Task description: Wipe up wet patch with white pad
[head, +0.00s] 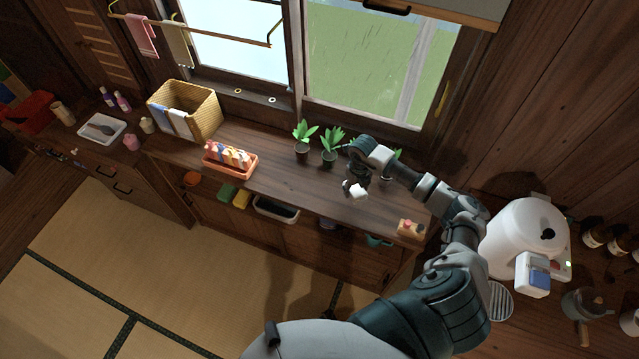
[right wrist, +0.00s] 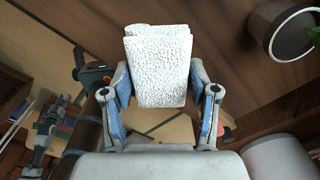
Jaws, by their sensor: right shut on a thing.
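A white pad (head: 358,191) shows at the end of my right arm in the head view, above the wooden counter. My right gripper (head: 349,186) is shut on it. In the right wrist view the white pad (right wrist: 160,65) has a rough, bumpy face and sits between the two blue-padded fingers (right wrist: 163,105). I cannot make out a wet patch on the counter; part of the counter is hidden behind my right arm. My left gripper is not in the head view.
Potted plants (head: 330,147) stand at the back of the counter (head: 285,190), close to my right arm. An orange tray of bottles (head: 230,158) and a wicker basket (head: 190,105) stand left. A yellowish block (head: 411,228) lies near the right front edge. A white appliance (head: 520,235) stands right.

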